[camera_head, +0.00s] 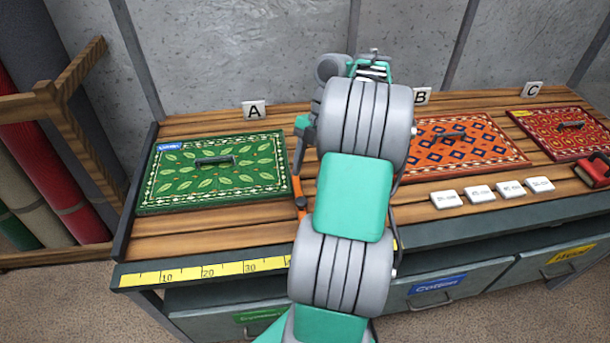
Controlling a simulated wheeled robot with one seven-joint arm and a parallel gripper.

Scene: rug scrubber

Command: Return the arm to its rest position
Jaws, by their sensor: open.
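My arm rises through the middle of the view, in grey and teal segments, over the wooden bench top (210,237). My gripper (300,185) is mostly hidden behind the arm. Dark and orange parts of it show along the arm's left side, near the right edge of the green leaf-patterned rug sample (237,181). The gripper is open, and I see nothing held in it. I cannot tell how high it is above the bench.
An orange rug sample (480,153) and a red one (560,122) lie to the right, each with a dark handle. Several white blocks (480,193) and a red tool (594,172) lie near them. A yellow ruler (180,274) runs along the front edge. A wooden rack (75,120) stands left.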

